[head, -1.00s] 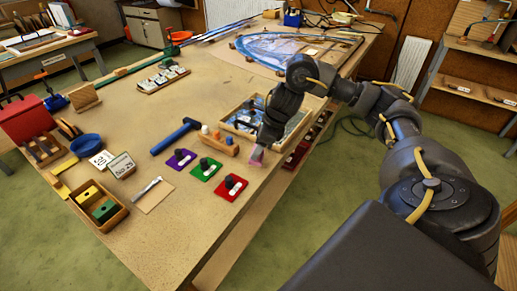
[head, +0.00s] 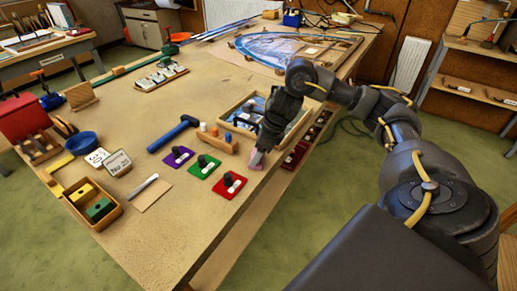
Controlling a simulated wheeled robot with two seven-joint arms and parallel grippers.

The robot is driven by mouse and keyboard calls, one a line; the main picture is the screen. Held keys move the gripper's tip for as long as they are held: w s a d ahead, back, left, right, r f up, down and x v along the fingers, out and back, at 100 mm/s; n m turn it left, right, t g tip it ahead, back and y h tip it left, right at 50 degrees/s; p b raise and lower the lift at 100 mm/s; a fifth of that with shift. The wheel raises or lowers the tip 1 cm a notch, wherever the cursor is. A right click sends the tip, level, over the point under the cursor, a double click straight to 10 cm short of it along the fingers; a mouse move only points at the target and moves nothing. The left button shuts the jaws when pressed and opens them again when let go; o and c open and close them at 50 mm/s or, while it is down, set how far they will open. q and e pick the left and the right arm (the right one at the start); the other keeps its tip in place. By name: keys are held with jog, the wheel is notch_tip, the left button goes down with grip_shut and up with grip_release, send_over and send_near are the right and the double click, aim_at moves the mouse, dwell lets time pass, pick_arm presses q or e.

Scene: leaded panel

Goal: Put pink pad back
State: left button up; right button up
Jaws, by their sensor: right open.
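A small pink pad (head: 257,167) shows at the tips of my right gripper (head: 257,158), near the table's right edge. Little of the pad can be seen because the fingers cover most of it. My right gripper points down and is open. It is too small to tell whether its fingers touch the pad. My left gripper is not in view.
Behind my right gripper stands a wooden tray (head: 226,116). A wooden holder with pegs (head: 222,145) and a blue hammer (head: 178,132) lie close by. A wooden box (head: 100,222) with yellow and green blocks stands at front left. Table space left of the red pad is clear.

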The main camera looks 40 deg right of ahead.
jog(key=shift+r, duration=0.25)
jog(key=shift+d+r, duration=0.15)
jog(key=shift+r, duration=0.2)
jog(key=p+v, duration=0.3)
jog(key=v, duration=0.8)
